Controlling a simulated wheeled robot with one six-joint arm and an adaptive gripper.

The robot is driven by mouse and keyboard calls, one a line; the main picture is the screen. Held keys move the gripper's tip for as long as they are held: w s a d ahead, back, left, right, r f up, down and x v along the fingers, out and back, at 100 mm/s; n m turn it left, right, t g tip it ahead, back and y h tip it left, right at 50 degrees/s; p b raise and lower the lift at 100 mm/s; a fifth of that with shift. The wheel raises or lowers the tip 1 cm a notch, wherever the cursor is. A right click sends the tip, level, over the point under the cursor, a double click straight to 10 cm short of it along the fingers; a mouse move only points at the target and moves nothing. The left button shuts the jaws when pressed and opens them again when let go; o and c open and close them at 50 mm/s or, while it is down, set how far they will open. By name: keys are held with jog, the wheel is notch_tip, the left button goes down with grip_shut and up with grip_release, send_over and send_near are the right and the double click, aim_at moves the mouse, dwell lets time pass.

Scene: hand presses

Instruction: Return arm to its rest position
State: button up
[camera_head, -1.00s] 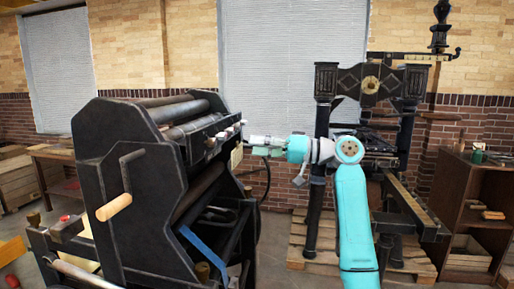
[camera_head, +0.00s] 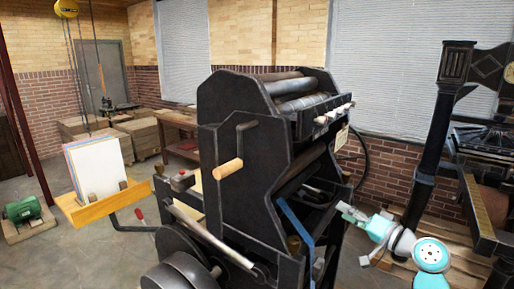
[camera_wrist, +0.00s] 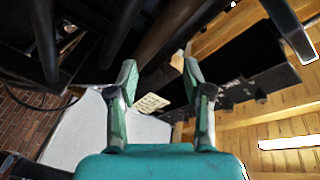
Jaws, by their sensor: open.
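My gripper (camera_head: 350,212) shows at the lower right in the head view, just right of the black roller press (camera_head: 245,130). It points left toward the press's right side, below its upper rollers. In the wrist view my gripper (camera_wrist: 160,82) has its two fingers spread with nothing between them. Dark bars and rollers of the press fill the top of that view. I cannot tell the exact gap between the fingertips and the press.
A second black press (camera_head: 430,150) stands at the right, behind my arm. A yellow tray (camera_head: 97,206) with paper sheets sticks out at the left. A green motor (camera_head: 22,209) sits on the floor at far left. Open floor lies between them.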

jog(key=s+a+f+m+h, duration=0.1)
jog(key=s+f, duration=0.1)
jog(key=f, duration=0.4)
jog(key=s+a+f+m+h, duration=0.1)
jog(key=s+f+h, duration=0.15)
jog(key=f, duration=0.35)
jog(key=s+a+f+m+h, duration=0.1)
jog(key=s+a+f+h, duration=0.15)
jog(key=s+f, duration=0.75)
jog(key=s+a+f+h, duration=0.1)
jog(key=s+f+h, duration=0.2)
jog(key=s+f, duration=0.8)
jog(key=s+r+n+h, duration=0.2)
jog(key=s, duration=1.8)
jog(key=s+a+r+n, duration=0.1)
jog(key=s+r+n, duration=0.1)
jog(key=s+r, duration=0.3)
jog(key=s+a+r+n, duration=0.1)
jog(key=s+r, duration=0.4)
jog(key=s, duration=0.5)
jog(key=shift+n+y, duration=0.3)
jog(key=shift+n, duration=0.4)
jog(key=shift+c, duration=0.8)
jog(key=shift+d, duration=0.1)
